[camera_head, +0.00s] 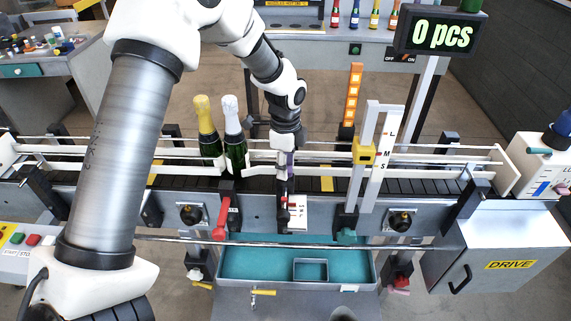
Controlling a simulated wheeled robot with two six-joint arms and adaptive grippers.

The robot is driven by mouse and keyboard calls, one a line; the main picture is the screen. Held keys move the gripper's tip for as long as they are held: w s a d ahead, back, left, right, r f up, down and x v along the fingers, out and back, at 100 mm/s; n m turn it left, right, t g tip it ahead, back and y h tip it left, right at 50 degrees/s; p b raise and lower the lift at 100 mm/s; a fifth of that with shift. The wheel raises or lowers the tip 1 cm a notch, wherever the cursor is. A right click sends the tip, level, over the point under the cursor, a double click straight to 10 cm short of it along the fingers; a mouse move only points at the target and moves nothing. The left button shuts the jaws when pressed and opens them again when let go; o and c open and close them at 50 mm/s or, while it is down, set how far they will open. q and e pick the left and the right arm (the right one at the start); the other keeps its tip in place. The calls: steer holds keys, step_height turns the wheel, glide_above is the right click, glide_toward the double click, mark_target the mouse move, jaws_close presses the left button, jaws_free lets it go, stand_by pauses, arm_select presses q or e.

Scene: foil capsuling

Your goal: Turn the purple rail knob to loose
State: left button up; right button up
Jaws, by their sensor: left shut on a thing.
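My left gripper (285,182) reaches down from above onto the near rail of the conveyor, in the middle of the view. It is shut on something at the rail. A white plate with red marks (298,207) sits just below and to the right of the fingers.
Two bottles, one gold-topped (207,125) and one white-topped (233,130), stand on the conveyor left of the gripper. A red lever (222,219) is below them. A white scale post (381,165) stands to the right. A teal-lined tray (240,287) lies below.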

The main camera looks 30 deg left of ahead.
arm_select(q)
steer(key=shift+s+f+n, duration=0.1)
steer(key=shift+s+n, duration=0.05)
steer(key=shift+n, duration=0.15)
steer(key=n+p, duration=0.1)
steer(key=n, duration=0.2)
steer(key=n+p, duration=0.1)
steer(key=n, duration=0.4)
steer(key=shift+n+p, duration=0.3)
steer(key=shift+n, duration=0.1)
steer(key=n, duration=0.5)
steer(key=shift+f+p, duration=0.1)
steer(key=shift+p, duration=0.3)
steer(key=n, duration=0.5)
steer(key=shift+n, duration=0.4)
steer(key=o, duration=1.1)
steer(key=shift+o, duration=0.2)
